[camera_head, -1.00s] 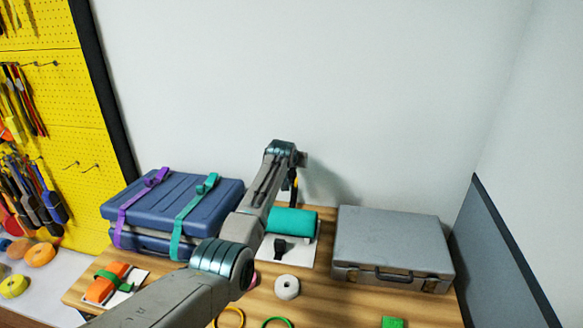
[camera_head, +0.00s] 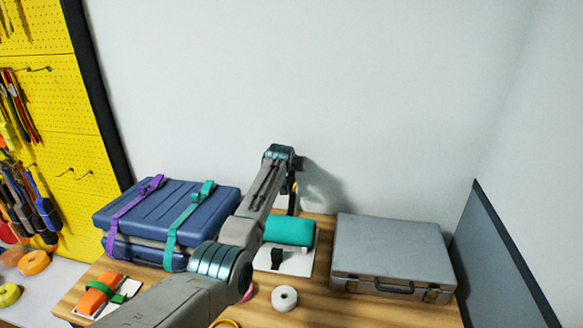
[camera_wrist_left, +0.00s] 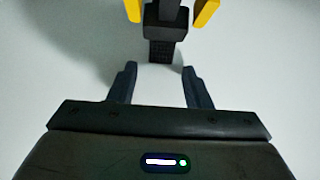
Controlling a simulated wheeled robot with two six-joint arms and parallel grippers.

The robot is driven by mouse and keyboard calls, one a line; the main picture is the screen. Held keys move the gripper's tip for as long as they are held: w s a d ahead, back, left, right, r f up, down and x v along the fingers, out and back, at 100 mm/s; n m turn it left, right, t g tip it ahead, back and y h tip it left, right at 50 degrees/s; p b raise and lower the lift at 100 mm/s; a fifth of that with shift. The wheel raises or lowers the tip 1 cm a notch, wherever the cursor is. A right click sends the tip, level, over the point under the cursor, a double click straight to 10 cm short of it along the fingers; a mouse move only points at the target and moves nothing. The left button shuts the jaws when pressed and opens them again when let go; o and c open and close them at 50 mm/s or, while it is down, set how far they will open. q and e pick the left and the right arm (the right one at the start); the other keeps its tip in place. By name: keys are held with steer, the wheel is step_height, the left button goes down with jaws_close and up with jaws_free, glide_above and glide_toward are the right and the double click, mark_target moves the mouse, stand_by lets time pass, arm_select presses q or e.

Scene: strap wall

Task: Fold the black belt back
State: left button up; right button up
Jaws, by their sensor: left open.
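A teal roll (camera_head: 290,231) lies on a white board (camera_head: 299,264) on the wooden table. A short black strap end (camera_head: 277,258), seemingly part of the black belt, lies in front of the roll on the board; my arm hides its left surroundings. My left gripper (camera_wrist_left: 159,68) is open, with nothing between its fingers in the left wrist view. Just beyond the fingertips is a black piece with a textured patch (camera_wrist_left: 160,48), flanked by two yellow parts; I cannot tell whether it is the belt. My right gripper is not in view.
A blue case (camera_head: 180,210) with purple and teal straps stands left of my arm. A grey case (camera_head: 392,250) stands right of the board. A white ring (camera_head: 284,298) and an orange bundle with a green strap (camera_head: 100,293) lie nearer. The wall is behind.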

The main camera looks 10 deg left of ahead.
arm_select(q)
steer(key=shift+s+f, duration=0.1)
steer(key=shift+f, duration=0.05)
steer(key=shift+s, duration=0.1)
steer(key=b+v, duration=0.2)
steer(key=v, duration=0.8)
steer(key=shift+s+r, duration=0.15)
steer(key=shift+r, duration=0.2)
